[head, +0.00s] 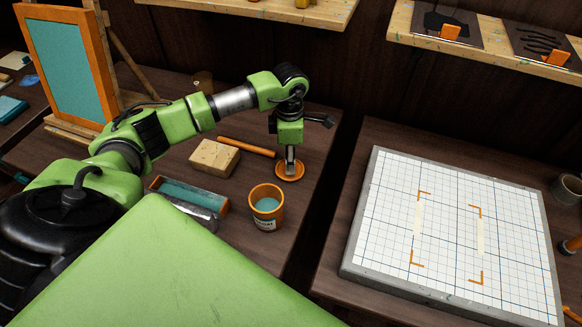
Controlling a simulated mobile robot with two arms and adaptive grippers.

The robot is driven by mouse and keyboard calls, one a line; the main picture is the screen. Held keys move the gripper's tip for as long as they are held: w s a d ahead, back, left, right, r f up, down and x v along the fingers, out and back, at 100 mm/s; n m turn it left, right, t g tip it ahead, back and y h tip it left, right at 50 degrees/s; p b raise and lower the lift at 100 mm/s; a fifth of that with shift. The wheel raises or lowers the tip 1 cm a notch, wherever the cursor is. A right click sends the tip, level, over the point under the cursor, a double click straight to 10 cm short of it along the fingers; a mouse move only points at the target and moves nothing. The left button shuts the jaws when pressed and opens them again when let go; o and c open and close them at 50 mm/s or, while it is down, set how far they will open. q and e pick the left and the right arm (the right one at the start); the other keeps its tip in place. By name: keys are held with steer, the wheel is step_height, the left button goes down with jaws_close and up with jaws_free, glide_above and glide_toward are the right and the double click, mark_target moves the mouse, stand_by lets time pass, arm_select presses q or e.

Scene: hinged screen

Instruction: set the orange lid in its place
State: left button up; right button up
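The round orange lid (291,174) lies on the dark left table, or just above it; I cannot tell which. My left gripper (290,160) points straight down over the lid, with its fingertips at the lid's middle. The fingers look narrow from this side and hide the centre of the lid, so I cannot tell whether they are shut on it. An orange pot (266,221) with teal content and a label stands upright and uncovered, nearer to me and left of the lid. My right gripper is not in view.
A tan block (214,157), an orange-handled tool (247,147) and a teal-topped tray (190,196) lie left of the lid. An orange-framed screen (66,62) stands at the back left. Across a gap, a gridded board (450,235) lies on the right table.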

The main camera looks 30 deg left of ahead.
arm_select(q)
jaws_close()
steer(key=shift+r, duration=0.1)
steer(key=shift+r+p, duration=0.8)
steer(key=shift+r, duration=0.75)
